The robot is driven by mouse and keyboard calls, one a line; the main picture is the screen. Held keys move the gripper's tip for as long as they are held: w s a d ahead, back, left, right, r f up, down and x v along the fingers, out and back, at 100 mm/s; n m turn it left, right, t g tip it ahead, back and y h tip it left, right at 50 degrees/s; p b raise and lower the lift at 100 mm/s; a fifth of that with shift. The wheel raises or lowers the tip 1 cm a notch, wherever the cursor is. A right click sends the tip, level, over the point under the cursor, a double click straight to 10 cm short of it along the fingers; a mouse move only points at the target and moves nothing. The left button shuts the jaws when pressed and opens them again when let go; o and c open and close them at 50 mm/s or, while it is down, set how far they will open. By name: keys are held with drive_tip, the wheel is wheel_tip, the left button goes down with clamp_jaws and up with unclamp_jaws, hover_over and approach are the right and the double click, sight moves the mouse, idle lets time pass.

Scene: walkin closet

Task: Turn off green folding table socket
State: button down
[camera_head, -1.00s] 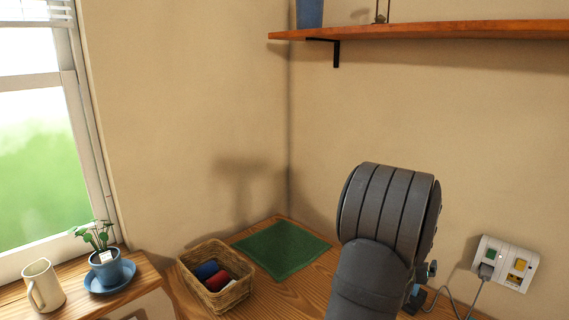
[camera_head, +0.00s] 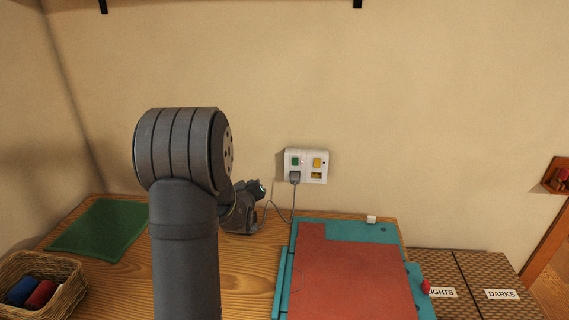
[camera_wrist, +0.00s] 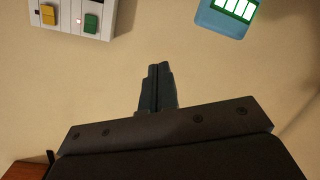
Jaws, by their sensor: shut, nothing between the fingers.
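A white double socket (camera_head: 306,179) is on the back wall. It has a green switch (camera_head: 295,161) on the left and a yellow switch (camera_head: 317,162) on the right. A small red light glows beside the green switch. A grey plug (camera_head: 295,176) with a cable sits below the green switch. In the wrist view, part of the socket, with the green switch (camera_wrist: 91,23) and yellow switch (camera_wrist: 49,14), shows at the top left. My gripper (camera_wrist: 158,68) is shut and empty, apart from the switches. In the head view, my arm partly hides it.
A blue device (camera_wrist: 218,22) with a green-edged panel is near my gripper. A teal and red folded item (camera_head: 350,270) lies on the wooden table (camera_head: 250,275). A wicker basket (camera_head: 66,303) and green mat (camera_head: 100,228) are left; baskets (camera_head: 470,270) are right. Wall above the socket is clear.

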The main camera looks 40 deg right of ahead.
sight(295, 160)
drive_tip(key=s+d+f+n+t+h, duration=0.2)
drive_tip(key=s+d+n+h, duration=0.1)
drive_tip(key=s+d+n, duration=0.5)
drive_tip(key=d+n, duration=0.2)
drive_tip(key=n, duration=0.1)
drive_tip(key=shift+f+h, duration=0.3)
drive_tip(key=x, duration=1.3)
drive_tip(key=shift+w+d, duration=0.3)
drive_tip(key=shift+d, duration=0.1)
